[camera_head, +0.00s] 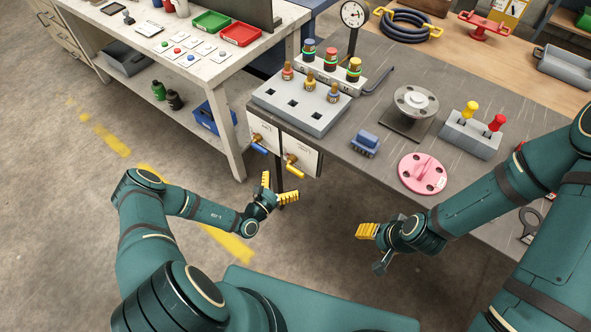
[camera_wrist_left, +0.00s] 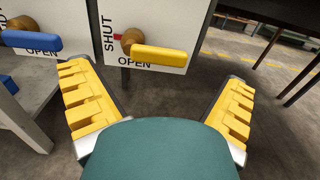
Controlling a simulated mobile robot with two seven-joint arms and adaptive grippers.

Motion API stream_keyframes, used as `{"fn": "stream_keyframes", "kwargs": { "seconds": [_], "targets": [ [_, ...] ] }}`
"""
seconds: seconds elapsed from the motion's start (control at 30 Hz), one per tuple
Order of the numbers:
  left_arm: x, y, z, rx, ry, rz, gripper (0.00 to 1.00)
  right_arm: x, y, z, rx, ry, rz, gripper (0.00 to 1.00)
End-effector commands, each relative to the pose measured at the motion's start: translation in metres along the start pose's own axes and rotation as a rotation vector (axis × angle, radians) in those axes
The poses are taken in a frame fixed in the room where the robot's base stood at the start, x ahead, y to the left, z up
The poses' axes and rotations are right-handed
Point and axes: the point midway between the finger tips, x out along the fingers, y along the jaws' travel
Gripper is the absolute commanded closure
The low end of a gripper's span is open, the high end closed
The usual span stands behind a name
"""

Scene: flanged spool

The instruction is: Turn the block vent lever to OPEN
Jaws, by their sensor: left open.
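Two white panels hang below the front edge of the grey workbench. The yellow lever (camera_head: 295,168) is on the right panel; in the left wrist view the yellow lever (camera_wrist_left: 165,56) lies roughly level on a brass pivot, pointing right. SHUT is printed upright left of it and OPEN beneath it. The blue lever (camera_head: 259,149) is on the left panel, also level above OPEN (camera_wrist_left: 32,41). I cannot read which is the block vent. My left gripper (camera_head: 278,189) is open and empty, just short of the yellow lever, fingers to either side of it. My right gripper (camera_head: 373,240) is away from the levers.
On the grey bench (camera_head: 370,160) stand a valve block (camera_head: 300,105), a blue connector (camera_head: 365,143), a pink flange (camera_head: 422,173) and a flanged spool (camera_head: 414,101). A white table (camera_head: 165,15) stands at left. The floor before the panels is clear.

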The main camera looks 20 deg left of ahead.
Motion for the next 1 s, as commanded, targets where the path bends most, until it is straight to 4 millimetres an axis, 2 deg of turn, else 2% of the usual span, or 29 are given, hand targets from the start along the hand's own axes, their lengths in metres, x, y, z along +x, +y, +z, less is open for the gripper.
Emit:
{"fn": "stream_keyframes", "kwargs": {
  "seconds": [0.1,0.3,0.5,0.77,0.8,0.97,1.0],
  "targets": [
    [0.024,-0.001,-0.001,0.001,-0.001,-0.002,0.0,0.003,0.001,0.0,0.0,0.0,0.001,0.47],
    [0.053,-0.001,-0.001,0.001,0.0,-0.002,0.0,0.006,0.002,0.001,0.0,0.0,0.001,0.47],
    [0.066,-0.001,0.0,-0.001,0.001,-0.002,0.0,0.007,0.002,0.001,0.0,0.0,0.002,0.47],
    [0.067,-0.001,0.0,0.0,0.001,-0.001,0.0,0.007,0.002,0.001,0.0,0.0,0.002,0.47],
    [0.067,-0.001,0.0,0.0,0.001,-0.001,0.04,0.007,0.002,0.001,0.0,0.0,0.002,0.47],
    [0.067,-0.001,0.0,0.0,0.001,-0.002,0.6,0.007,0.002,0.001,0.0,0.0,0.002,0.47],
    [0.067,-0.001,0.0,0.0,0.001,-0.002,0.6,0.007,0.002,0.001,0.0,0.0,0.001,0.47]
  ]
}}
